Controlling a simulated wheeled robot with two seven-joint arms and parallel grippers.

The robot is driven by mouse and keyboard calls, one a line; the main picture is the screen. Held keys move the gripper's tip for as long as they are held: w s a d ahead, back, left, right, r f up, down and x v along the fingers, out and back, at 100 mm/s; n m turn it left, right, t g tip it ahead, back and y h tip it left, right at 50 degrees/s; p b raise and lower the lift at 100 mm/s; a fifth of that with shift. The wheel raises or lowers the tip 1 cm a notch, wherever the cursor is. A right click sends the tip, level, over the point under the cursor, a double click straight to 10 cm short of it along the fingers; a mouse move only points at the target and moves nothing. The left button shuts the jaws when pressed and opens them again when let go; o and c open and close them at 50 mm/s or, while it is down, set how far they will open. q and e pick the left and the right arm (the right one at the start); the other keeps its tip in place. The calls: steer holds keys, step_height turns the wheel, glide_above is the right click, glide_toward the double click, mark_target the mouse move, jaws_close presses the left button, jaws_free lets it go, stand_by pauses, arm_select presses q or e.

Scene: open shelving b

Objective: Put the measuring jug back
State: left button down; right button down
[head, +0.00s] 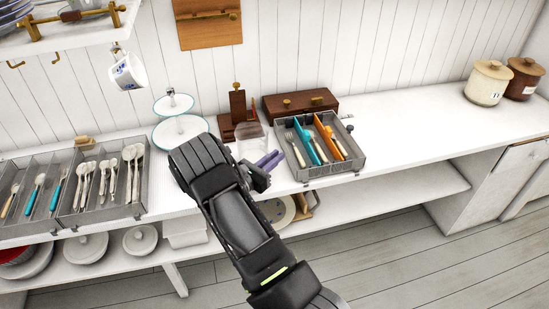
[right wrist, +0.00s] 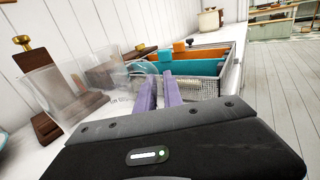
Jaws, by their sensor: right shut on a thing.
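The measuring jug (head: 250,143) is clear and see-through, standing upright at the white counter's front part, left of the cutlery basket. In the right wrist view the jug (right wrist: 55,92) is at the left, with faint markings on its side. My right gripper (head: 269,160) has purple fingers and is at the jug's right side. In the right wrist view its fingers (right wrist: 160,90) are closed on the jug's clear handle, which is hard to make out. Whether the jug's base touches the counter is not clear. My left gripper is not in view.
A wire cutlery basket (head: 351,163) with orange and blue dividers stands close right of the gripper. Behind are a dark wooden box (head: 300,104), a wooden holder (head: 238,108) and a tiered stand (head: 180,131). Counter (head: 420,120) further right is clear.

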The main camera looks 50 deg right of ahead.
steer(key=c, duration=1.5)
jaws_free()
steer(key=shift+r, duration=0.1)
steer(key=a, duration=0.4)
steer(key=a+b, duration=0.1)
steer(key=a, duration=0.7)
steer(key=shift+w+b, duration=0.3)
steer(key=shift+b, duration=0.1)
